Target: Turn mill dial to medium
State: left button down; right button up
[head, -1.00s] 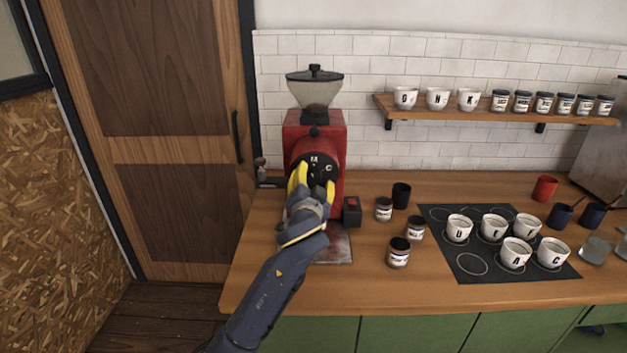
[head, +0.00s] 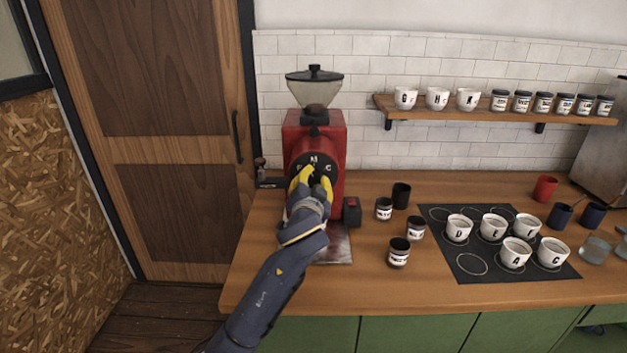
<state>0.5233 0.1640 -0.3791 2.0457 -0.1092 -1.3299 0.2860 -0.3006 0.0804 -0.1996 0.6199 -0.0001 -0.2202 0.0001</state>
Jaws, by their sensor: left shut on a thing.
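The red mill (head: 332,137) stands on the counter against the tiled wall, with a clear hopper (head: 315,90) on top. Its round black dial (head: 316,165) is on the front and carries white letters; M is at the top, G at the right, and a letter at the left is partly covered. My left gripper (head: 313,180), with yellow fingertips, is shut on the knob in the middle of the dial. The fingers and hand hide most of the knob and the dial's lower part. My right gripper is not in view.
A small black box with a red switch (head: 352,211) sits at the mill's right. Several dark-lidded jars (head: 399,253) and a black cup (head: 401,195) stand further right. A black mat (head: 437,213) holds lettered cups. The counter front (head: 340,290) is clear.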

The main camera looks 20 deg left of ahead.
pick_arm(q)
jog(key=shift+m, duration=1.8)
jog(key=shift+a, duration=0.1)
jog(key=c, duration=0.9)
grip_release()
jog(key=shift+s, duration=0.1)
jog(key=s, duration=0.4)
jog(key=s+d, duration=0.1)
jog(key=s, duration=0.2)
jog(key=s+d, duration=0.1)
jog(key=s, duration=0.3)
jog(key=shift+s+d+r, duration=0.15)
jog(key=shift+s+d, duration=0.1)
jog(key=shift+s, duration=0.05)
